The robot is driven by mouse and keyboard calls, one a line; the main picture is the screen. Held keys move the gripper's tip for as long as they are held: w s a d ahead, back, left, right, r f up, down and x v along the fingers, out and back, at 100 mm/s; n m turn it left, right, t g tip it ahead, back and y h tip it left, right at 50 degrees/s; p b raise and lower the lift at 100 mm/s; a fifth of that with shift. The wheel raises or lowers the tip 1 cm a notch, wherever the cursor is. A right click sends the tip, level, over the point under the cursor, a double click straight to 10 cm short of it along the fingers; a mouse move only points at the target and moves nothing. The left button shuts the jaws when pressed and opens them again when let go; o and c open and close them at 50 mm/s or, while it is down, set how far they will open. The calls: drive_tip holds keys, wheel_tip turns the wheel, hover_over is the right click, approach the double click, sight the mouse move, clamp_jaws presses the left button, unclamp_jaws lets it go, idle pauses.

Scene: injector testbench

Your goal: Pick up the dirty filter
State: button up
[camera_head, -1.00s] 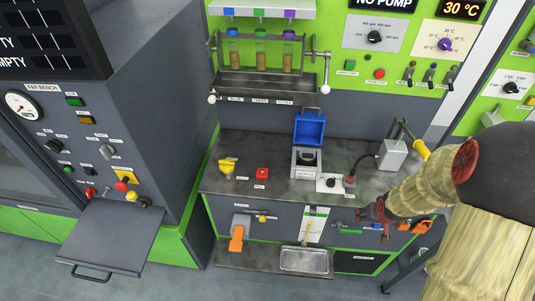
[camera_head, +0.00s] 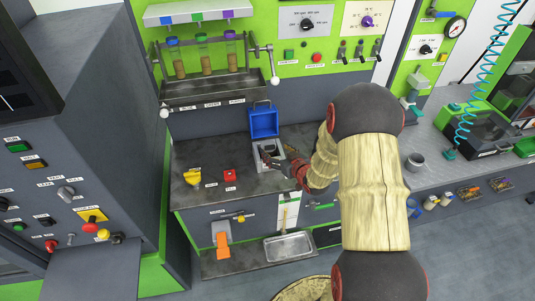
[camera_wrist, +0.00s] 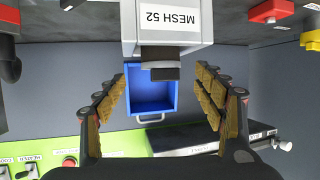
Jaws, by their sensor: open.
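A grey housing (camera_head: 256,158) with a raised blue lid (camera_head: 263,122) stands on the dark bench. A dark round piece (camera_head: 269,151) sits in its top, which may be the dirty filter. The wrist view is upside down and shows the housing (camera_wrist: 160,20) labelled "MESH 52", with the dark piece (camera_wrist: 160,62) standing out of it and the blue lid (camera_wrist: 152,95) behind. My gripper (camera_wrist: 158,90) is open and empty, its padded fingers on either side of the dark piece's line and apart from it. In the head view my gripper (camera_head: 293,168) is beside the housing's right side.
A red button (camera_head: 230,175) and a yellow part (camera_head: 193,177) are left of the housing. A rack with several tubes (camera_head: 205,60) hangs behind. A metal tray (camera_head: 290,246) lies below the bench front. My arm hides the bench's right part.

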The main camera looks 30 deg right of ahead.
sight(272, 148)
drive_tip(key=x, duration=0.4)
drive_tip(key=shift+w+a+f, duration=0.1)
drive_tip(key=shift+w, duration=0.3)
drive_tip(key=shift+c, duration=0.2)
drive_tip(key=c, duration=1.7)
